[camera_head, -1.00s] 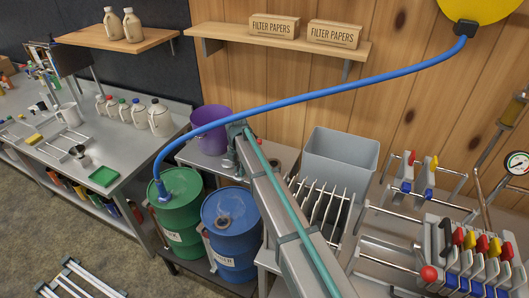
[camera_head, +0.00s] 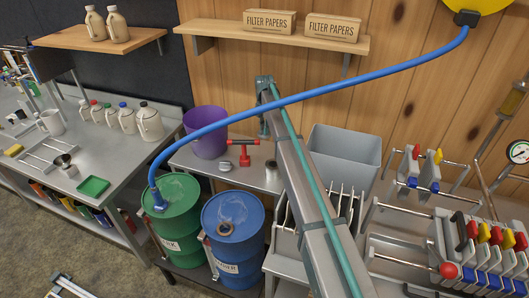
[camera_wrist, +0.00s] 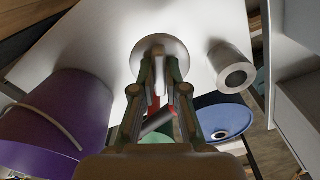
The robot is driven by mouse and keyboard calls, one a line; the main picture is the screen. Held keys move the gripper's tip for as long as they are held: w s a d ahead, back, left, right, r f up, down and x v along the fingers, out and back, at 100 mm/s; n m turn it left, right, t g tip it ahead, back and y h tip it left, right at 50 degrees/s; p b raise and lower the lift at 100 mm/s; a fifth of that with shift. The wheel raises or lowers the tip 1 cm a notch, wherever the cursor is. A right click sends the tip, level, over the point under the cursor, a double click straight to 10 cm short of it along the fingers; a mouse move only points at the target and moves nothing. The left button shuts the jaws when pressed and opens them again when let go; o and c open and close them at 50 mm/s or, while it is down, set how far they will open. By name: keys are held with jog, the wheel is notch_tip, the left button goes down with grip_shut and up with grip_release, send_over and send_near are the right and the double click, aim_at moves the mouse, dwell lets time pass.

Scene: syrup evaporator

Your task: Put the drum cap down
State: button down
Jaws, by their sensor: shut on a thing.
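The drum cap (camera_wrist: 160,43) is a pale round metal disc at my fingertips in the wrist view. My gripper (camera_wrist: 161,63) is shut on it, over the pale metal side table (camera_wrist: 105,35). Whether the cap touches the table cannot be told. In the head view my arm reaches toward the back wall, and my gripper's end is small there, with the cap not clear.
A purple bucket (camera_head: 206,138) stands left of my gripper. A red-handled tool (camera_head: 243,150) and a metal cylinder (camera_head: 271,172) are on the table. The blue drum (camera_head: 232,245) and the green drum (camera_head: 176,218) stand in front. A blue hose (camera_head: 330,92) crosses above.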

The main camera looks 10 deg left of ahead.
jog(key=shift+w+a+f+n, duration=0.5)
jog(key=shift+w+a+f, duration=0.05)
jog(key=shift+w+f, duration=0.1)
jog(key=shift+s+f+p, duration=0.1)
jog(key=shift+f+p, duration=1.6)
jog(key=shift+f, duration=3.1)
jog(key=shift+f, duration=0.2)
jog(key=c, duration=1.2)
grip_release()
jog(key=shift+r, duration=0.15)
notch_tip(320, 180, up, 12)
jog(key=b, duration=0.4)
jog(key=shift+r, duration=0.1)
